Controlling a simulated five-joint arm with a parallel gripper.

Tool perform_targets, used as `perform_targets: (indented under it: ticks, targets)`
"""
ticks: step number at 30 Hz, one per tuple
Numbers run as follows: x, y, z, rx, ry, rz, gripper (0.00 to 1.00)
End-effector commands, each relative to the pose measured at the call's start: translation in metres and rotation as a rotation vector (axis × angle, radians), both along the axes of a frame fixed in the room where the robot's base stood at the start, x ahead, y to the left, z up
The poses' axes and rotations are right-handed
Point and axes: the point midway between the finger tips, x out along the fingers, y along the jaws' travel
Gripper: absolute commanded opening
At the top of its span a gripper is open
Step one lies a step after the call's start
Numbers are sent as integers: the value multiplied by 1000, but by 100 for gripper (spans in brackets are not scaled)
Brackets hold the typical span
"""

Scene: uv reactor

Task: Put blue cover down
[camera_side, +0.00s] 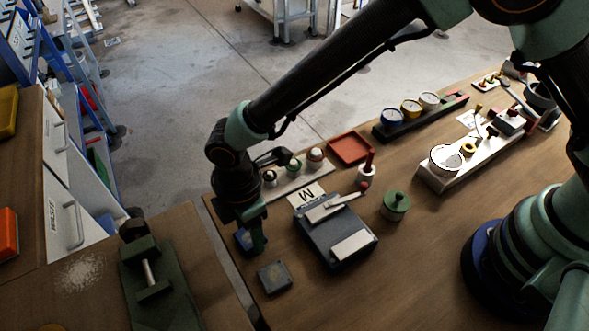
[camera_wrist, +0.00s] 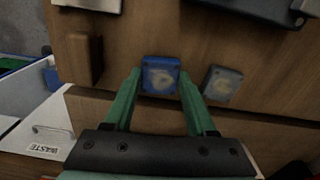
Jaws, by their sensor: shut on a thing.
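The blue cover (camera_wrist: 160,75) is a small square block with a pale worn patch on top. In the wrist view it sits between the green fingertips of my gripper (camera_wrist: 159,84), which is shut on it. In the side view the blue cover (camera_side: 242,239) shows partly behind my gripper (camera_side: 251,241), low at the table's left edge. I cannot tell whether its underside touches the wood. A grey square block of like size (camera_wrist: 222,84) lies apart to its right in the wrist view; it also shows on the table in the side view (camera_side: 273,277).
A dark box with a lever (camera_side: 336,238) stands just right of my gripper. A green-lidded pot (camera_side: 395,204), a red tray (camera_side: 350,148) and a rack of small jars (camera_side: 294,180) are behind. A green clamp fixture (camera_side: 150,275) is on the bench at left.

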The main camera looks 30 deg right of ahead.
Motion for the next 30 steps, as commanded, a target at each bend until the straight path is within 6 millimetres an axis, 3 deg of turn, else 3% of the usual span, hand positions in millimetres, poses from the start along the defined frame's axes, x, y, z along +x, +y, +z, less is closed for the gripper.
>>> perform_targets:
  ticks: [10, 11, 13, 23, 30]
  targets:
    - [0, 0, -3, 0, 0, 0, 0]
    - [0, 0, -4, 0, 0, 0, 60]
    - [0, 0, -3, 0, 0, 0, 87]
    - [0, 0, -2, 0, 0, 0, 87]
    - [1, 1, 25, 3, -3, 0, 87]
